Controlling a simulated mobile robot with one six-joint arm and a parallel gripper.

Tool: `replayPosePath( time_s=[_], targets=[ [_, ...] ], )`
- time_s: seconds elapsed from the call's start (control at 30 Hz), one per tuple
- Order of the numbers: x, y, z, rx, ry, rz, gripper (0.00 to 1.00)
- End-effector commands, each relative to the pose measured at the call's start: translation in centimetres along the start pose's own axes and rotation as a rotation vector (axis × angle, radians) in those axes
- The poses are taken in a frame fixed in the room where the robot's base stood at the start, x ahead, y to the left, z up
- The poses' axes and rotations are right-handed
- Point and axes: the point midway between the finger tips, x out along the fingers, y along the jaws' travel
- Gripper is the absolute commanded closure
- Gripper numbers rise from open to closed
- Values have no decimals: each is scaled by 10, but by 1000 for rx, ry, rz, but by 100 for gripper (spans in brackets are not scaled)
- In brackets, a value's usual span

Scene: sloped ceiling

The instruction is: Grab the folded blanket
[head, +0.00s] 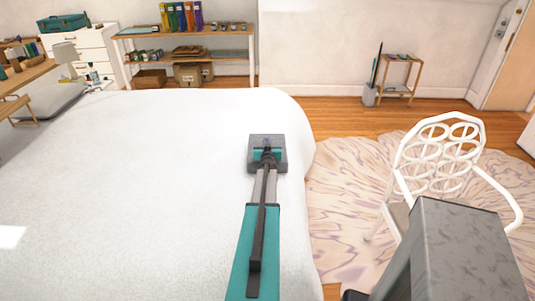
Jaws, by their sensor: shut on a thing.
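My gripper (267,153) is at the far end of my teal and grey arm, above the white bed. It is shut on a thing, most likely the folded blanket. A dark grey, squarish shape shows at the end of the arm. I cannot tell how much of it is blanket and how much is gripper. The fingertips are hidden from this angle. The white bed (140,190) fills the left and middle of the view. I cannot tell whether the gripper or the held thing touches the bed.
A white chair (436,170) stands on the patterned rug (340,195) right of the bed. A wooden shelf with boxes (187,75) is behind the bed. A small stand (398,75) is by the back wall. A grey cushion-like thing (50,103) is at the left.

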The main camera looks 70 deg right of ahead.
Motion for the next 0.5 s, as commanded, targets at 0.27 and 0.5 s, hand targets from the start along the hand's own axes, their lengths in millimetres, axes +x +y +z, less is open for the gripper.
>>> replayPosePath(
  time_s=[0.27, 0.5],
  targets=[
    [0, 0, -2, 0, 4, -1, 100],
    [-1, 0, -10, -1, 6, -1, 100]
  ],
)
